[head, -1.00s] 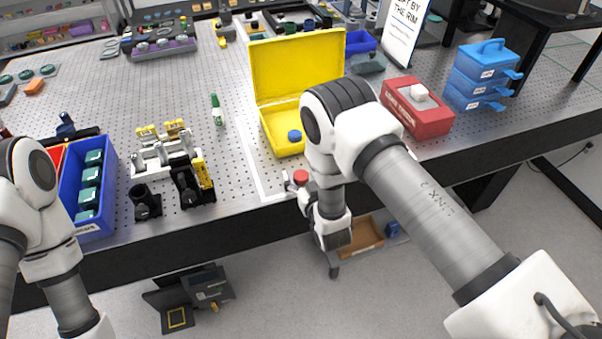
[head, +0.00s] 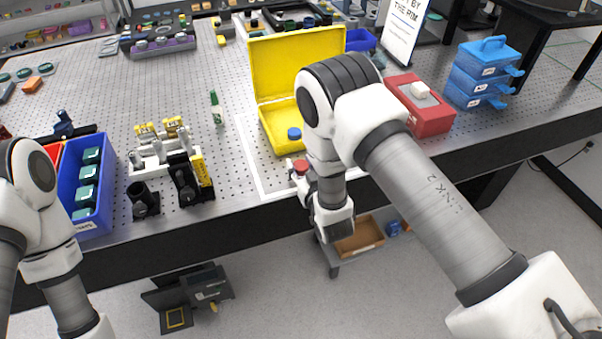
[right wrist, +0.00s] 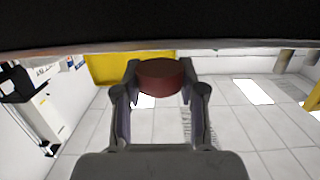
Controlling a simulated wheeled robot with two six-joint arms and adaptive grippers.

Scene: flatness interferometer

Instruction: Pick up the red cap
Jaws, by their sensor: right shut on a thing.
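The red cap (head: 300,166) is held in my right gripper (head: 299,174) at the front edge of the bench, in front of the open yellow case (head: 292,70). In the right wrist view the round, dark red cap (right wrist: 160,76) sits between the two fingers, which are shut on its sides. Whether the cap is clear of the bench top is hard to tell.
A blue cap (head: 294,133) lies in the yellow case. Right of it stand a red box (head: 430,120) and stacked blue drawers (head: 474,82). To the left are optic mounts (head: 160,155) and a blue bin (head: 93,226). Perforated bench top between them is free.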

